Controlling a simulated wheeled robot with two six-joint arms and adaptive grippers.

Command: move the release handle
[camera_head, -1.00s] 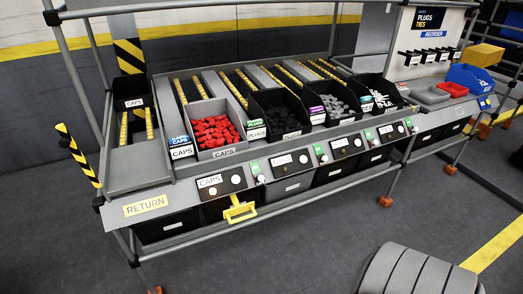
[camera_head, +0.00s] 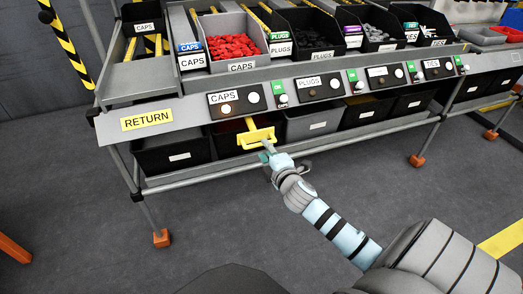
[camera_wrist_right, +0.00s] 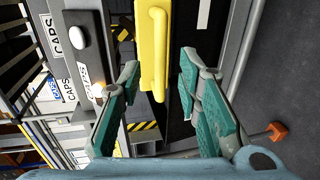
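The yellow release handle (camera_head: 257,139) sits at the front of the rack, below the panel labelled CAPS, in front of a black bin. In the right wrist view the handle (camera_wrist_right: 158,50) stands upright in the picture as a yellow plate with a raised grip bar. My right gripper (camera_head: 266,152) is at the handle's lower edge in the head view. In the wrist view its teal fingers (camera_wrist_right: 160,68) are spread, with the lower end of the handle between them. Neither finger visibly presses on it. My left gripper is not in view.
The sloped rack holds several bins, including one of red caps (camera_head: 233,46). A yellow RETURN label (camera_head: 147,120) marks its left front. The rack's legs end in orange feet (camera_head: 161,238). The floor in front is mostly clear.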

